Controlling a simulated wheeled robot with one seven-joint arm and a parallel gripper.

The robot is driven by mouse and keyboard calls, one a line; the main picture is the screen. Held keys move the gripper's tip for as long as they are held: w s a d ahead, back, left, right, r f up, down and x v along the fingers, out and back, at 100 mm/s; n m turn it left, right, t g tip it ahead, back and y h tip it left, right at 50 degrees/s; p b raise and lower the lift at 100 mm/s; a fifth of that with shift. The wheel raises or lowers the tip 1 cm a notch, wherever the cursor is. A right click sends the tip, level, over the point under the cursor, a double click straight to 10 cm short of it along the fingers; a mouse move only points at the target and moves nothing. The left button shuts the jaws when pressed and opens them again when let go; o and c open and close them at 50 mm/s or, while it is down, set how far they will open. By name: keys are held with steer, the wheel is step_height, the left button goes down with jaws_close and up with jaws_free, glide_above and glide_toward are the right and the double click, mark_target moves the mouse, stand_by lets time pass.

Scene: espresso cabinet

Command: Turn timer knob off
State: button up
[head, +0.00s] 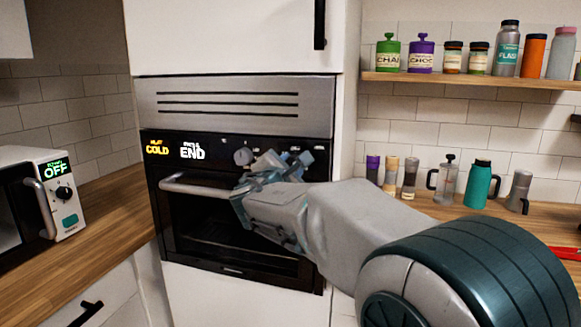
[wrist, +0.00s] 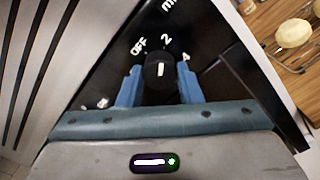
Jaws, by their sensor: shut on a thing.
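The timer knob (wrist: 160,66) is a dark round knob with a white mark, on the oven's black control panel (wrist: 120,78). In the wrist view, white labels OFF, 2 and 4 stand around it. The mark points up, roughly toward the 2 and to the right of OFF. My gripper (wrist: 159,76) is shut on the knob, with one blue finger on each side. In the head view, my gripper (head: 288,163) is at the right part of the panel and hides this knob.
A second, silver knob (head: 243,156) sits just left of my gripper. The oven door handle (head: 200,187) runs below the panel. A microwave (head: 62,190) showing OFF stands on the left counter. Bottles and a press (head: 445,180) stand on the right counter.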

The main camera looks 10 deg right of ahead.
steer(key=n+p, duration=0.1)
steer(key=n, duration=0.5)
steer(key=shift+n+p, duration=1.1)
steer(key=shift+n, duration=1.3)
steer(key=o, duration=1)
steer(key=v, duration=1.4)
steer(key=shift+b, duration=0.35)
